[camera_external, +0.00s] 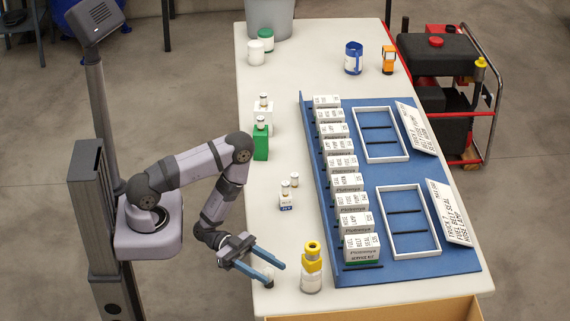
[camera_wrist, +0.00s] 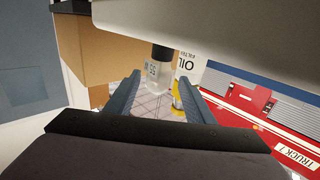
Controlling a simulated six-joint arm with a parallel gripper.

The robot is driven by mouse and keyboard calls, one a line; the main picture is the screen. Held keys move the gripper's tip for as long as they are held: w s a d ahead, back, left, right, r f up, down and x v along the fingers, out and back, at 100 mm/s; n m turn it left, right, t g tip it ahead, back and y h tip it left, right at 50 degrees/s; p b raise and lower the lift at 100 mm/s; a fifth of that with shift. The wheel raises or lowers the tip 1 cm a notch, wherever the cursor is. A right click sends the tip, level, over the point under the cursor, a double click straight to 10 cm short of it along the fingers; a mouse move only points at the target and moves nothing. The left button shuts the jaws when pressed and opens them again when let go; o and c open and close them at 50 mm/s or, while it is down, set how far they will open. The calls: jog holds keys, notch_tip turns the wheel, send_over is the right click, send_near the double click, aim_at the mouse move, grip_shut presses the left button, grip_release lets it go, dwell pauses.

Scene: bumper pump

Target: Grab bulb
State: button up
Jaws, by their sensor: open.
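A small pale item with a dark end and printed marks that seem to read "55" (camera_wrist: 155,68) shows between my fingertips in the wrist view; it looks like the bulb, but I cannot be sure. In the external view a small pale item (camera_external: 268,272) shows between the blue fingers, partly hidden by them. My gripper (camera_external: 277,275) is open near the table's front left corner, with a finger on each side of the item. Its fingers also show in the wrist view (camera_wrist: 160,78). I cannot tell whether they touch it.
A yellow-capped bottle (camera_external: 311,270) stands close right of my gripper. Small bottles (camera_external: 287,190) stand farther back on the white table (camera_external: 310,75). A blue mat (camera_external: 450,262) holds a row of white boxes (camera_external: 347,182) and two white frames (camera_external: 417,251).

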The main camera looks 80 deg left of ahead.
aim_at(273, 273)
jog(key=shift+w+d+r+p, duration=0.2)
jog(key=shift+w+d+p, duration=0.2)
jog(key=shift+d, duration=0.3)
jog(key=shift+p+x, duration=0.4)
jog(key=shift+x, duration=1.2)
jog(key=shift+f, duration=0.1)
jog(key=c, duration=1.1)
jog(key=shift+c, duration=0.2)
notch_tip(273, 273, up, 10)
jog(key=p, duration=0.2)
